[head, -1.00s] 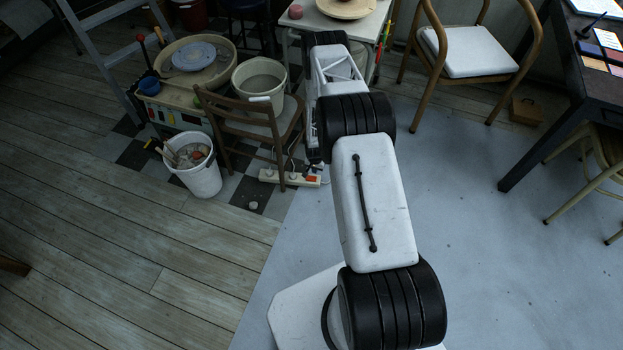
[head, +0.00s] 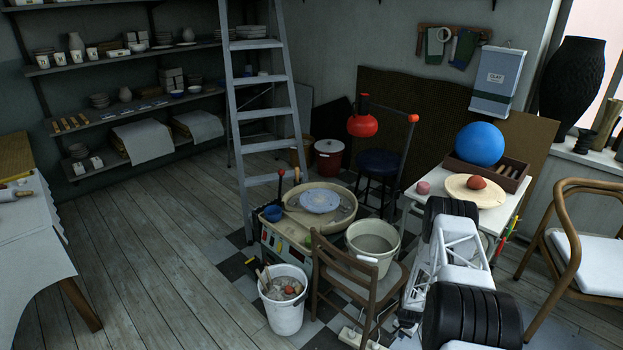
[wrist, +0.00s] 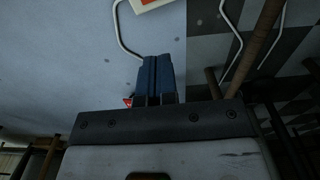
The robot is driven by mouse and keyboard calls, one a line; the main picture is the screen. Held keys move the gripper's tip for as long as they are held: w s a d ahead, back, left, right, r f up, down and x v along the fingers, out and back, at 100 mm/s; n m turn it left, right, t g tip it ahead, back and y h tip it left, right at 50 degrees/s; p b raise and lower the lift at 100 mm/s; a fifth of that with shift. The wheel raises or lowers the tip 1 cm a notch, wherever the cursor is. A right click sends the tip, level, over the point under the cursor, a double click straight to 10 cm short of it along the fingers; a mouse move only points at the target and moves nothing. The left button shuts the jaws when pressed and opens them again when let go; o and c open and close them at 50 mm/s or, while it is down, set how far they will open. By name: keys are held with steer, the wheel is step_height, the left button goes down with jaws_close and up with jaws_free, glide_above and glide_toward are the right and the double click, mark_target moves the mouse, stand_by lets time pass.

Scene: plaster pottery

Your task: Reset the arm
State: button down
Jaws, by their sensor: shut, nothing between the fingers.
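My gripper (wrist: 156,68) shows in the wrist view as two blue fingers pressed together, with nothing between them. It is above a grey floor beside a white cable. In the head view my arm stands at the lower right, with its white link and black joint bands in sight. It hangs down between the wooden chair (head: 362,268) and the small white table (head: 500,212). The fingers cannot be made out in the head view.
A pottery wheel (head: 320,199), a grey-white bucket (head: 372,242) and a white pail of tools (head: 284,314) stand left of my arm. A power strip (head: 352,338) lies near the chair. A stepladder (head: 236,130) stands behind. Wooden floor (head: 165,230) is clear at left.

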steer(key=w+a+r+n, duration=0.1)
steer(key=w+a+r, duration=0.15)
steer(key=r, duration=1.45)
steer(key=w+a+r+n, duration=0.1)
steer(key=w+a+r, duration=0.15)
steer(key=r, duration=1.35)
steer(key=s+a+r+n, duration=0.1)
steer(key=s+a+r, duration=0.3)
steer(key=r, duration=1)
steer(key=s+a+r+n+t, duration=0.15)
steer(key=s+r, duration=0.45)
steer(key=r, duration=0.8)
steer(key=s+a+r, duration=0.4)
steer(key=s+r, duration=0.1)
steer(key=r, duration=0.8)
steer(key=s+a+r+n, duration=0.1)
steer(key=s+a+r, duration=0.2)
steer(key=s+r, duration=0.7)
steer(key=s+a+r+n, duration=0.2)
steer(key=s+a+r, duration=0.35)
steer(key=s, duration=0.95)
steer(key=s+r, duration=0.2)
steer(key=s, duration=1.2)
steer(key=shift+s+r+n+t, duration=0.25)
steer(key=shift+s+n+t, duration=0.05)
steer(key=shift+n+t, duration=0.15)
steer(key=shift+a, duration=0.1)
